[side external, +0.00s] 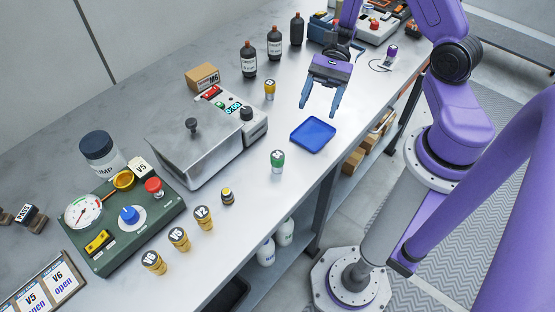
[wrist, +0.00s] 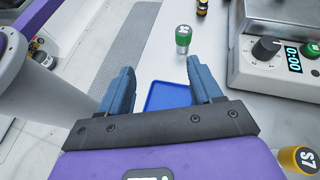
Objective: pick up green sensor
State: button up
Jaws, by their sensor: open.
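The green sensor (side external: 277,161) is a small upright cylinder with a green top and a silver lower part. It stands on the grey table near the front edge, in front of the blue tray (side external: 313,134). In the wrist view the green sensor (wrist: 183,39) stands beyond the fingertips, a little right of the gap between them. My gripper (side external: 319,112) is open and empty, above the table behind the blue tray. In the wrist view the blue tray (wrist: 168,97) shows between the fingers of my gripper (wrist: 160,82).
A metal box with a lid (side external: 195,150) and a control panel stands left of the sensor. A yellow sensor (side external: 269,90) stands behind it. A small black-and-yellow piece (side external: 227,196) and several yellow cylinders stand at the front left. The table between tray and sensor is clear.

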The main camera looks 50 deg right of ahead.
jog(key=shift+w+d+f+m+t+y, duration=0.2)
jog(key=shift+w+d+f+m+t, duration=0.2)
jog(key=shift+m, duration=0.2)
jog(key=shift+w+d+f+m+t+y, duration=0.2)
jog(key=shift+w+d+m+t, duration=0.1)
jog(key=shift+w+m+t, duration=0.25)
jog(key=shift+a+f+m, duration=0.1)
jog(key=shift+f+m, duration=0.05)
jog(key=shift+m, duration=0.1)
send_near(281, 153)
jog(key=a+f, duration=0.2)
jog(key=a, duration=0.1)
jog(key=a+f, duration=0.1)
jog(key=shift+s+a+f, duration=0.15)
jog(key=shift+s+f, duration=0.15)
jog(key=shift+f, duration=0.1)
jog(key=shift+x, duration=3.05)
jog(key=shift+w+r, duration=0.15)
jog(key=shift+w, duration=0.05)
jog(key=c, duration=1.1)
jog(key=shift+r, duration=0.15)
